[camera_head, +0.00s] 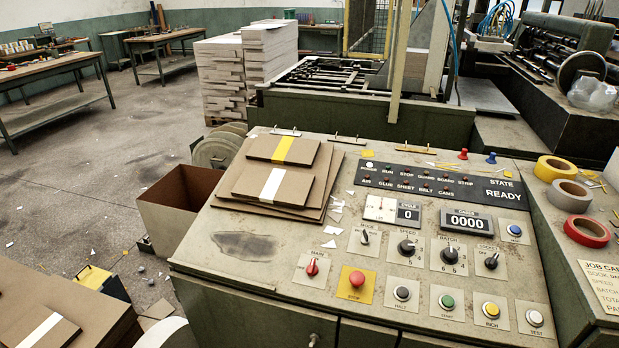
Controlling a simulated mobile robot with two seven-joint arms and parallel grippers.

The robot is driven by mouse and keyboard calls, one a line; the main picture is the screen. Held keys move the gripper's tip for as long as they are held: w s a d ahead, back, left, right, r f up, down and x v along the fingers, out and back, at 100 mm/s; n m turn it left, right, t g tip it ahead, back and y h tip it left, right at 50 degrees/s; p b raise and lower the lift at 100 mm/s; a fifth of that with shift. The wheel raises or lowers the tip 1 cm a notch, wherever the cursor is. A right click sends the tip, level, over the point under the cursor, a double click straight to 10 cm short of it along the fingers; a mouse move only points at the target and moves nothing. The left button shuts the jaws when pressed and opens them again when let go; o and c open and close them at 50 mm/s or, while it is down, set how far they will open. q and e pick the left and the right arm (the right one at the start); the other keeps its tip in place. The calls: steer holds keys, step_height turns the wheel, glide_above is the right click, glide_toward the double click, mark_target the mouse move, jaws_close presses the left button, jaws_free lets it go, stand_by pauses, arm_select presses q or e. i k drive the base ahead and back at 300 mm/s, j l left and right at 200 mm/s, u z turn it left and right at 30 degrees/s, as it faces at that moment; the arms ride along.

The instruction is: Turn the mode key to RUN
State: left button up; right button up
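The control panel (330,283) fills the lower middle of the head view. A small switch with a slim upright lever (364,237) sits on its own plate, left of the speed knob (407,247) and the batch knob (449,254). A black selector knob (491,261) at the right has its pointer tilted to the upper right. Neither of my grippers shows.
A red main knob (312,267), a red stop button (357,279) on yellow and several push buttons line the front. The display (503,193) reads STATE READY. Board sheets (273,187) cover the panel's left; tape rolls (570,196) lie at right.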

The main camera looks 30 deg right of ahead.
mark_target(365, 241)
steer(key=z, duration=1.35)
